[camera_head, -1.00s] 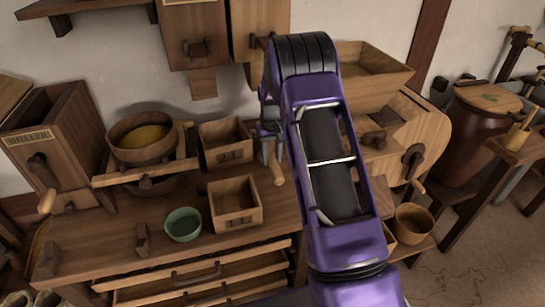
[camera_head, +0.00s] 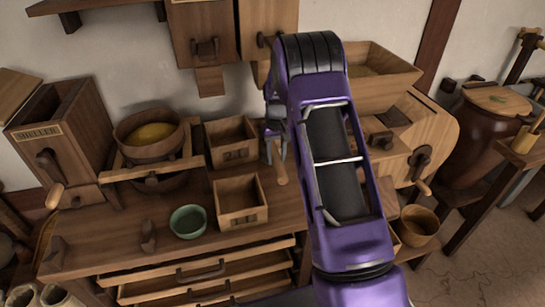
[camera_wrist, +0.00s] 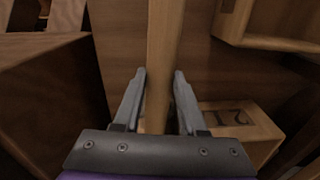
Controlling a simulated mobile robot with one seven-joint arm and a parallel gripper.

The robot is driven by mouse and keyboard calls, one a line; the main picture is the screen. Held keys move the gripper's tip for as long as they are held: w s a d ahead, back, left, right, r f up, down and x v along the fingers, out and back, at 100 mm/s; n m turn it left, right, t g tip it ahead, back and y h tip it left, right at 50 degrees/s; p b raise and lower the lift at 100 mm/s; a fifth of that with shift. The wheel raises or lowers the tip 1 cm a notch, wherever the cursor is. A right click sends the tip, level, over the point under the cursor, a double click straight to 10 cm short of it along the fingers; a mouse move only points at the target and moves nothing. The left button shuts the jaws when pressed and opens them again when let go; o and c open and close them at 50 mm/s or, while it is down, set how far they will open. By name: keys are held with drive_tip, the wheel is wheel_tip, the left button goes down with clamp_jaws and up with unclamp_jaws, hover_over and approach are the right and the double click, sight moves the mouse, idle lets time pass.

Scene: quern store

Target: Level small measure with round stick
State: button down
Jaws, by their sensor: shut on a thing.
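My gripper (camera_wrist: 158,78) is shut on a pale round stick (camera_wrist: 165,40), which runs lengthwise between the fingers in the wrist view. In the head view the stick (camera_head: 280,168) hangs tilted below my gripper, just right of two open square wooden boxes. One box (camera_head: 232,155) stands at the back and the other (camera_head: 242,220) in front of it. Both look empty. I cannot tell which is the small measure. In the wrist view a box with a dark mark on its side (camera_wrist: 262,132) lies right of the fingers, and another box rim (camera_wrist: 270,42) shows at upper right.
A green bowl (camera_head: 188,222) stands left of the front box on the bench (camera_head: 100,240). A round sieve-like tub (camera_head: 150,150) with yellow contents sits behind it. The sheller (camera_head: 75,140) is at far left, a wooden mill (camera_head: 428,140) right of my arm. Drawers below are partly open.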

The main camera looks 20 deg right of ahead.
drive_tip(key=shift+d, duration=0.3)
drive_tip(key=shift+d, duration=0.15)
drive_tip(key=shift+d, duration=1)
drive_tip(key=shift+a+r+p, duration=0.4)
drive_tip(key=shift+r+p, duration=0.2)
drive_tip(key=shift+r, duration=0.4)
drive_tip(key=shift+a+r+p, duration=0.35)
drive_tip(key=shift+r+p, duration=0.3)
drive_tip(key=shift+r, duration=0.35)
drive_tip(key=shift+a+r+p, duration=0.4)
drive_tip(key=shift+r+p, duration=0.2)
drive_tip(key=shift+r, duration=0.4)
